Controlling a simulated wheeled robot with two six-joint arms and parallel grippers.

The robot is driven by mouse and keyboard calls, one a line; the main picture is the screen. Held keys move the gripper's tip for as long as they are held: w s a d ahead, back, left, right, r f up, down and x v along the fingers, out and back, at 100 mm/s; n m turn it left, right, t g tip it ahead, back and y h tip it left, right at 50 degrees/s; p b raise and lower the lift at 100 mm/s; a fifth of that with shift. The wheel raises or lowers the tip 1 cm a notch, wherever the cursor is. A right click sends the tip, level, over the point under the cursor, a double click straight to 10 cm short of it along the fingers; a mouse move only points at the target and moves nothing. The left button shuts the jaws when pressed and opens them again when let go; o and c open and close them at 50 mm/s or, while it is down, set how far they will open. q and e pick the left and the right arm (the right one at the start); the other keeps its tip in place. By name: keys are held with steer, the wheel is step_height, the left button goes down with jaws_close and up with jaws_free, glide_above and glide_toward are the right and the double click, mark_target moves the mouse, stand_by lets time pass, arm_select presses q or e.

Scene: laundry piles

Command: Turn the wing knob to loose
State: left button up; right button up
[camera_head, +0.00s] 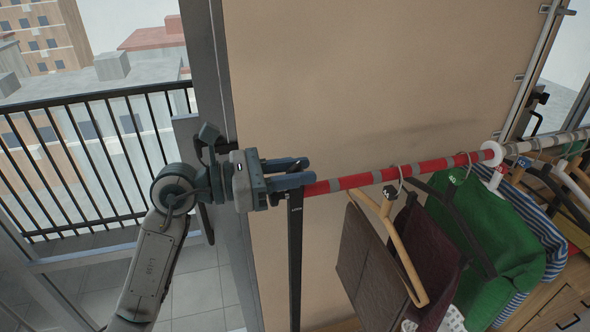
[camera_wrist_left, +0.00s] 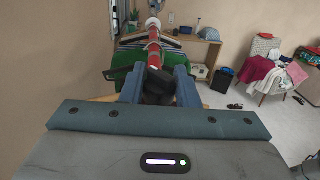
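The garment rack's red and grey striped rail (camera_head: 345,182) runs from the middle to the upper right. At its left end stands a black upright post (camera_head: 295,255). My left gripper (camera_head: 300,172) is at this end, its two blue fingers pointing right along the rail. In the left wrist view a dark knob-like part (camera_wrist_left: 158,88), which looks like the wing knob, sits between the fingers, in front of the rail (camera_wrist_left: 154,50). I cannot tell whether the fingers press on it. The gripper hides most of the knob in the head view. My right gripper is not in view.
Hangers with brown garments (camera_head: 375,260) and a green garment (camera_head: 490,240) hang from the rail to the right. A beige wall panel (camera_head: 350,80) stands behind. A black balcony railing (camera_head: 90,160) is at left. The wrist view shows a chair with clothes (camera_wrist_left: 262,72) and open floor (camera_wrist_left: 240,122).

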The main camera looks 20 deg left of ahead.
arm_select(q)
steer(key=shift+c, duration=0.7)
steer(key=shift+f+m+g+b, duration=0.15)
steer(key=shift+m+g+b, duration=0.2)
steer(key=shift+b, duration=0.45)
steer(key=m+g+b, duration=0.3)
steer(key=g+b, duration=0.2)
steer(key=m+g+b, duration=0.4)
steer(key=g, duration=0.2)
steer(key=m+g+b, duration=0.3)
steer(key=g+b, duration=0.2)
steer(key=shift+m+h+b, duration=0.35)
steer(key=shift+h, duration=0.05)
steer(key=shift+m+g+y+b, duration=0.5)
steer(key=shift+m+g+b, duration=0.1)
steer(key=shift+g, duration=0.45)
steer(key=shift+m+g+y+b, duration=0.7)
steer(key=shift+m+g, duration=0.1)
steer(key=shift+g, duration=0.2)
steer(key=o, duration=0.9)
steer(key=shift+o, duration=0.2)
